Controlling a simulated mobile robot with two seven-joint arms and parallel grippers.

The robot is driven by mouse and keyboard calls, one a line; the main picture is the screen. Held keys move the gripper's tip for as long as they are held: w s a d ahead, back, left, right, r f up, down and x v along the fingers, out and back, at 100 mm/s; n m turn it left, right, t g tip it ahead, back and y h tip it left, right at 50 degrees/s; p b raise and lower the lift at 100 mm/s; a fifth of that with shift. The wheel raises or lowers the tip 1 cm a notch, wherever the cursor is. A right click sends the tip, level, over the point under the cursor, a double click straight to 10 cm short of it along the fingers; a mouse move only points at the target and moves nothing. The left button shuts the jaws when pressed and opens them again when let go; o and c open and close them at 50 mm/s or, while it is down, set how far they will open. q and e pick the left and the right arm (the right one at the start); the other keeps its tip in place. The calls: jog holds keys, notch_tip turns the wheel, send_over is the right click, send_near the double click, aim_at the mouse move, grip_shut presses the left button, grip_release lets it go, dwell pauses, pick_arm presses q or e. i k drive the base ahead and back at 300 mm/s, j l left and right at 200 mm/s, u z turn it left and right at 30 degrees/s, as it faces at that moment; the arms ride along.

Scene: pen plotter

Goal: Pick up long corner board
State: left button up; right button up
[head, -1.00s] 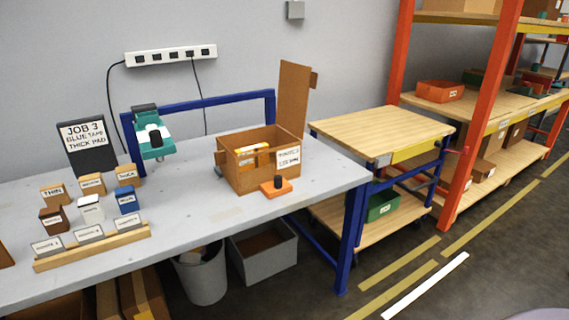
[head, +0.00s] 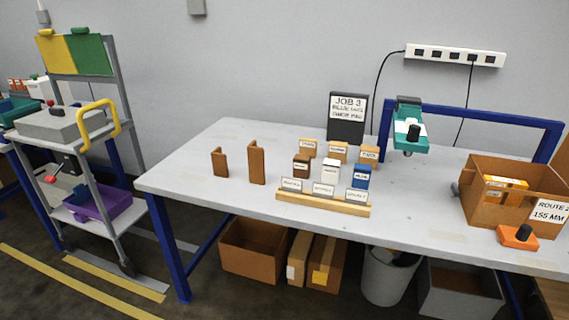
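Two brown corner boards stand upright on the left part of the grey table (head: 190,172) in the head view. The long corner board (head: 256,163) is the taller one, on the right. The short corner board (head: 219,162) stands to its left, with a gap between them. Neither of my grippers shows in this view.
Labelled blocks and a wooden card rack (head: 322,204) stand right of the boards. Further right are a teal tool (head: 409,130), an open carton (head: 482,205) and an orange item (head: 517,238). A grey cart (head: 68,127) stands left of the table. The table's left end is clear.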

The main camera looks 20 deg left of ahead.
aim_at(255, 155)
jog(key=i+j+z, duration=0.2)
jog(key=j, duration=0.25)
jog(key=j+z, duration=0.2)
jog(key=j, duration=0.25)
jog(key=j+z, duration=0.15)
jog(key=j, duration=0.3)
jog(key=i, duration=0.05)
